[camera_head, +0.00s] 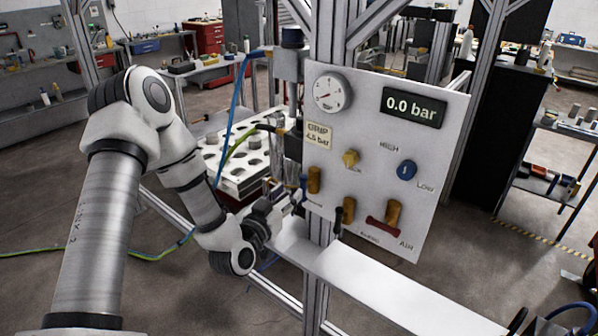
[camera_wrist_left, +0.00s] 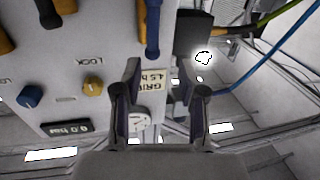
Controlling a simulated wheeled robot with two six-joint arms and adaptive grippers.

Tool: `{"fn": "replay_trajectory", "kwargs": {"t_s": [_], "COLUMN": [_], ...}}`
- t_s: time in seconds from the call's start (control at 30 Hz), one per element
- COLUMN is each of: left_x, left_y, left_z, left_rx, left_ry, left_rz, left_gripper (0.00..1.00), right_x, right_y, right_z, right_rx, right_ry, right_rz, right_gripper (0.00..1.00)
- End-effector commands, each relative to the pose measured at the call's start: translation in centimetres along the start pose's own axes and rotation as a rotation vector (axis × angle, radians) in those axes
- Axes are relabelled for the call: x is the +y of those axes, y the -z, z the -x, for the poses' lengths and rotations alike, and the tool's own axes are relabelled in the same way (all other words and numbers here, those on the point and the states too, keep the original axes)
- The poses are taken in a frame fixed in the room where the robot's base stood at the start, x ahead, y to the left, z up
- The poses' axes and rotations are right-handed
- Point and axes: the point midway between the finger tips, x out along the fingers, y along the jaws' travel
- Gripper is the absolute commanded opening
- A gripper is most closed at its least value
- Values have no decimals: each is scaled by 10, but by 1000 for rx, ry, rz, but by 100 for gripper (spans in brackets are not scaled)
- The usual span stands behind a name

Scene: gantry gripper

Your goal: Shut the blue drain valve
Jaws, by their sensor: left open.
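A white upright panel (camera_head: 440,150) carries several brass valves. The blue valve handle (camera_head: 304,187) sits at the panel's lower left, beside its brass body (camera_head: 314,180). In the left wrist view, the panel appears upside down, and the blue handle (camera_wrist_left: 152,30) stands upright in the picture, just beyond the fingertips and between their lines. My left gripper (camera_head: 292,200) is open and empty, close to this valve at the panel's left edge. Its two fingers (camera_wrist_left: 161,75) show apart in the wrist view. Whether either finger touches the handle cannot be told. My right gripper is out of view.
The panel also holds a gauge (camera_head: 331,93), a 0.0 bar display (camera_head: 413,107), a yellow lock knob (camera_head: 351,159), a blue regulator knob (camera_head: 407,170), a black handle (camera_head: 339,221) and a red handle (camera_head: 383,226). A white shelf (camera_head: 370,285) runs below. Hoses pass behind the gripper.

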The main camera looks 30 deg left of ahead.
Motion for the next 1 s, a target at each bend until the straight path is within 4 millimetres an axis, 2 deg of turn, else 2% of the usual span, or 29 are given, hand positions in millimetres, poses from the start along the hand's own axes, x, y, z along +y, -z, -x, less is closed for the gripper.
{"fn": "replay_trajectory", "kwargs": {"t_s": [0.3, 0.43, 0.63, 0.73, 0.77, 1.0], "left_x": [1, 1, 1, 1, 1, 1], "left_y": [1, -1, -2, -2, -2, -2], "left_z": [-57, -66, -67, -67, -67, -67], "left_rx": [-1, -1, -2, -2, -2, -1], "left_ry": [-3, -2, -2, -2, -1, -2], "left_rz": [-4, -1, 0, 0, 0, -4], "left_gripper": [41, 41, 41, 6, 0, 0], "right_x": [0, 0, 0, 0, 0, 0], "right_y": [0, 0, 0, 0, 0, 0], "right_z": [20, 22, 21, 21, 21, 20], "right_rx": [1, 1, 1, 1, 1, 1], "right_ry": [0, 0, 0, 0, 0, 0], "right_rz": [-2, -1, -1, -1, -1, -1], "right_gripper": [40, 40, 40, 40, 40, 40]}}
